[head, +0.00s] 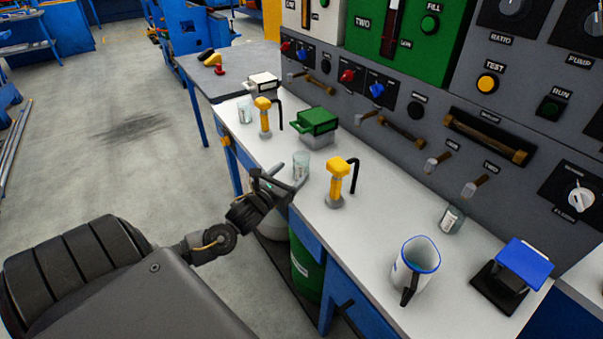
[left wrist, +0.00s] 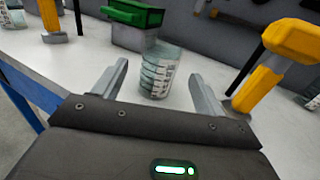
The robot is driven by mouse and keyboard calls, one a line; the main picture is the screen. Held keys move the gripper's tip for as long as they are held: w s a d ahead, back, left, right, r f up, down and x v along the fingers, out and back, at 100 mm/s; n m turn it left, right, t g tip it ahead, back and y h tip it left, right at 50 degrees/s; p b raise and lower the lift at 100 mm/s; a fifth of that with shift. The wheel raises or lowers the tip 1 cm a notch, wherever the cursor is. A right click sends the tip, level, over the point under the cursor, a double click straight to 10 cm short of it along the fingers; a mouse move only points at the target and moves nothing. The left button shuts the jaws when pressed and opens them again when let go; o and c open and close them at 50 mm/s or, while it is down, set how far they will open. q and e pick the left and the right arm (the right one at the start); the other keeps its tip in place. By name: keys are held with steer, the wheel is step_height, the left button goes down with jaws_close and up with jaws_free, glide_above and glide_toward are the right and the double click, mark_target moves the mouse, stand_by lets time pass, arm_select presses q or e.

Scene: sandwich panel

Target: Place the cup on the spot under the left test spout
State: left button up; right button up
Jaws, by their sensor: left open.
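A clear cup with printed markings (head: 301,165) stands upright on the white counter (head: 372,215). It also shows in the left wrist view (left wrist: 158,72), in front of my left gripper (left wrist: 159,84) and centred between its two fingers. In the head view my left gripper (head: 284,182) is at the counter's front edge, open and empty, its fingers pointing at this cup. Black bent spouts stand behind a left yellow-handled tap (head: 264,117) and a right one (head: 338,182). I cannot tell which is the left test spout, and no marked spot is clear. My right gripper is not in view.
Other clear cups stand at the far left (head: 245,111) and right (head: 451,219). A green-lidded box (head: 318,125) is behind the near cup. A blue-rimmed jug (head: 415,268) and a blue-topped stand (head: 519,268) are at right. The grey control panel (head: 400,95) borders the counter's back.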

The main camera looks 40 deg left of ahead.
mark_target(304, 162)
arm_select(q)
steer(key=shift+w+a, duration=0.1)
steer(key=shift+w, duration=1.3)
steer(key=w, duration=0.4)
steer(key=shift+w+a+f, duration=0.15)
steer(key=shift+w+a, duration=0.1)
steer(key=shift+w, duration=0.05)
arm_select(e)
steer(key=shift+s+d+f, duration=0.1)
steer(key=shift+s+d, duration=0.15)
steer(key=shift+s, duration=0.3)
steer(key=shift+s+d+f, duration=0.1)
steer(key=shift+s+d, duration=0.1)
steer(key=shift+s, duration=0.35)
arm_select(q)
steer(key=c, duration=1.1)
steer(key=shift+c, duration=0.3)
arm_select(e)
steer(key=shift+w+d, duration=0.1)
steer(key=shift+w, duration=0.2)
